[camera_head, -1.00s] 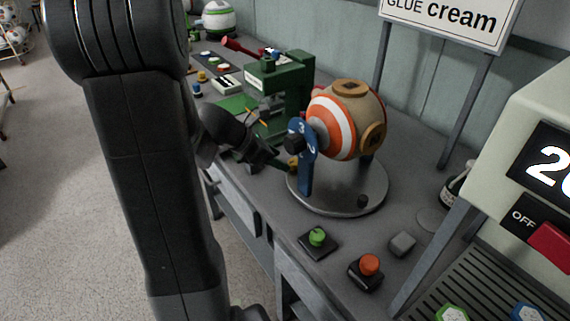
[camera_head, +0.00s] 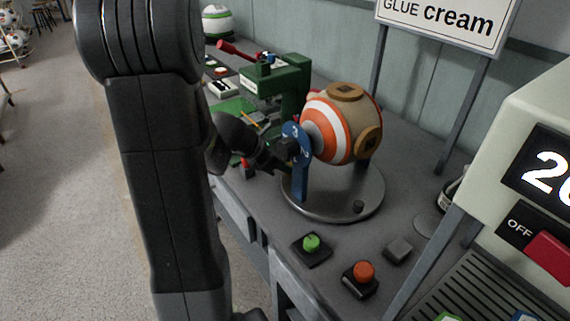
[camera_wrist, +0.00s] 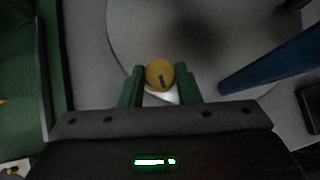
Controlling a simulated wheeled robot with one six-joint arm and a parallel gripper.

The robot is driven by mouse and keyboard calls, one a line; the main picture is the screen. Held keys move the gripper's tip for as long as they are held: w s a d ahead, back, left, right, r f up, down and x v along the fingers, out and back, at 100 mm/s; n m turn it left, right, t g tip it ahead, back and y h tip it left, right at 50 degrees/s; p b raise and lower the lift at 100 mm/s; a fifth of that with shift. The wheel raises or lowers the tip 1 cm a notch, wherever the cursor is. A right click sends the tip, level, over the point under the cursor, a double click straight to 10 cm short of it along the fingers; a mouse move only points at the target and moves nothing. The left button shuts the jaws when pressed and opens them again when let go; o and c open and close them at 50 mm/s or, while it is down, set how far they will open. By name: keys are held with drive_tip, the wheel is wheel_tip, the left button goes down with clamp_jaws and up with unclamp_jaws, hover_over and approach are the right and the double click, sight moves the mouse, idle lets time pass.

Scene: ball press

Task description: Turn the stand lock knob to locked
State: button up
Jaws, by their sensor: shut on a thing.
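The yellow lock knob (camera_wrist: 159,73) shows in the wrist view, round with a short dark mark on its face. My gripper (camera_wrist: 160,88) has its two green fingers on either side of it, shut on it. A pale wedge shows just below the knob. In the head view my gripper (camera_head: 272,158) is at the left side of the stand, by the blue upright (camera_head: 301,180), and the knob is hidden there. The round grey stand base (camera_head: 335,205) carries an orange, white and tan ball (camera_head: 343,125). I cannot read a locked mark.
A green press (camera_head: 280,85) stands behind the gripper. A green button (camera_head: 311,243), an orange button (camera_head: 363,272) and a grey block (camera_head: 398,250) sit in front of the stand. A display panel (camera_head: 540,190) is at right. Floor is clear at left.

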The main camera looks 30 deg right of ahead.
drive_tip(key=shift+r, duration=0.1)
drive_tip(key=shift+w+r+m+g+p, duration=0.1)
drive_tip(key=shift+w+m+g+p, duration=0.05)
drive_tip(key=shift+m+g+p, duration=0.85)
drive_tip(key=m+g+p, duration=0.1)
drive_tip(key=m, duration=0.1)
drive_tip(key=m+g+y+p, duration=0.1)
drive_tip(key=p, duration=0.1)
drive_tip(key=shift+w+d+m+y+p, duration=0.2)
drive_tip(key=shift+m+y+p, duration=0.1)
drive_tip(key=shift+m, duration=0.1)
drive_tip(key=m+g+y+p, duration=0.1)
drive_tip(key=m+g+p, duration=0.1)
drive_tip(key=m, duration=0.1)
drive_tip(key=shift+w+d+y+p, duration=0.1)
drive_tip(key=shift+y+p, duration=0.2)
drive_tip(key=shift+y, duration=0.1)
drive_tip(key=shift+d+m+g+y+p, duration=0.1)
drive_tip(key=shift+m+g+y+p, duration=0.75)
drive_tip(key=shift+m, duration=0.75)
drive_tip(key=shift+f+t, duration=0.2)
drive_tip(key=shift+t, duration=0.05)
drive_tip(key=o, duration=1)
drive_tip(key=shift+w+r, duration=0.1)
drive_tip(key=shift+w, duration=0.05)
